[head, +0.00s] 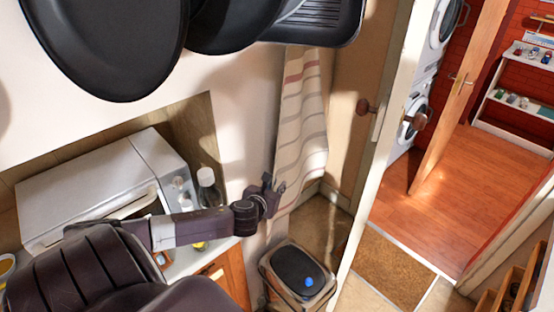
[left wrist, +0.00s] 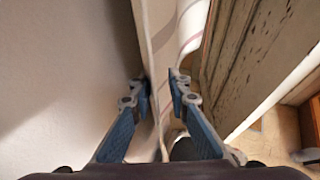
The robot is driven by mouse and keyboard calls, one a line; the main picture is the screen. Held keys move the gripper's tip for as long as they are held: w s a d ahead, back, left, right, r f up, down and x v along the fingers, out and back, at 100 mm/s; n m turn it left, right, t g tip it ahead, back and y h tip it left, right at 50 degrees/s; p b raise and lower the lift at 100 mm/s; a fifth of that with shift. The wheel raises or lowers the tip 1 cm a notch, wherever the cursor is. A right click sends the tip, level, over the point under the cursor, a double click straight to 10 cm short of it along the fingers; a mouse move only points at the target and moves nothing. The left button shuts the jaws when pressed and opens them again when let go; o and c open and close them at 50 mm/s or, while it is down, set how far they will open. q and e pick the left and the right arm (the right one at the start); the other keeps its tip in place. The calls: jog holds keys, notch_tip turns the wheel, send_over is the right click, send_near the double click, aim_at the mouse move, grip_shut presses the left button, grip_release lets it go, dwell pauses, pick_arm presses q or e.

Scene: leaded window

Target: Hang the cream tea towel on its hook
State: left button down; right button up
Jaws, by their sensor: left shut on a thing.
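The cream tea towel (head: 302,125) with darker stripes hangs down the wall beside the door frame in the head view. Its top end goes up behind the black pans, so any hook there is hidden. My left gripper (head: 272,188) is at the towel's left edge, on its lower part. In the left wrist view the blue fingers of my left gripper (left wrist: 157,92) stand on either side of the towel (left wrist: 163,40), shut on its cloth. My right gripper is not in view.
Black pans (head: 110,40) hang across the top left. A white microwave (head: 95,185) and a bottle (head: 208,188) stand on the counter at left. A lidded bin (head: 298,275) stands below the towel. An open doorway with a wooden floor (head: 455,195) is at right.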

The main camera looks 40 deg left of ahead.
pick_arm(q)
jog(key=c, duration=0.6)
grip_release()
jog(key=shift+o, duration=0.2)
dwell(0.3)
jog(key=shift+p+v, duration=0.5)
jog(key=shift+v, duration=0.7)
jog(key=v, duration=0.7)
jog(key=shift+s+d, duration=0.15)
jog(key=shift+s, duration=0.1)
jog(key=shift+r, duration=0.1)
